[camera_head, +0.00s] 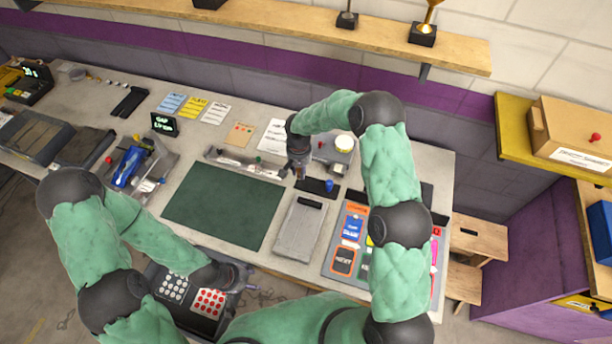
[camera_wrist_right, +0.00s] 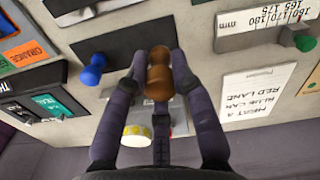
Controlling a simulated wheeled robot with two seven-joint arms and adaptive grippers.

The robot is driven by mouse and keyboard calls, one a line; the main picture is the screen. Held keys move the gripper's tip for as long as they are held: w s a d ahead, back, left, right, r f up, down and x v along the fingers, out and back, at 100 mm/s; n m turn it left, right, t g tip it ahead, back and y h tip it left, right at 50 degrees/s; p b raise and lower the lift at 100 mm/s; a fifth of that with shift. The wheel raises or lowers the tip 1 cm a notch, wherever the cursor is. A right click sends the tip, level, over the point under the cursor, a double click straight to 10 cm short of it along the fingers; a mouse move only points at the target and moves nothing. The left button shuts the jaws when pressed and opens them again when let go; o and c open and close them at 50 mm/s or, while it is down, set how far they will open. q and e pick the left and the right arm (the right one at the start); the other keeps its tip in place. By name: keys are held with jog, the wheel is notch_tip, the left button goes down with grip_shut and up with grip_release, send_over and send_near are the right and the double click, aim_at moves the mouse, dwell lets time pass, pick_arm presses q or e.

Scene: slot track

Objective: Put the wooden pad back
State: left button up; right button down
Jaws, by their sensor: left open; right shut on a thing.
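My right gripper (camera_head: 298,172) is shut on a brown, rounded wooden piece (camera_wrist_right: 158,75), which looks like the wooden pad's handle. Its underside is hidden, so I cannot tell whether it touches the surface below. The gripper is over the back of the table, beside a black plate (camera_head: 314,186), which also shows in the right wrist view (camera_wrist_right: 117,35). A blue knob (camera_wrist_right: 92,70) stands on or at the edge of this plate, left of the held piece in the wrist view.
A green mat (camera_head: 222,205) lies in the middle of the table. A grey board (camera_head: 301,230) and a panel of coloured labels (camera_head: 345,260) are to its right. A measuring rail (camera_head: 245,165) lies behind the mat.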

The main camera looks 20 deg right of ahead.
jog(key=d+f, duration=0.2)
jog(key=shift+w+d+f, duration=0.15)
jog(key=shift+w+f, duration=0.15)
jog(key=shift+d+f+p, duration=0.1)
jog(key=shift+f+p, duration=0.25)
jog(key=shift+f, duration=1.35)
jog(key=shift+f, duration=0.1)
jog(key=shift+f, duration=0.1)
jog(key=c, duration=1.1)
grip_release()
jog(key=shift+o, duration=0.2)
notch_tip(320, 180, up, 12)
jog(key=shift+r+b, duration=0.2)
jog(key=shift+b, duration=0.2)
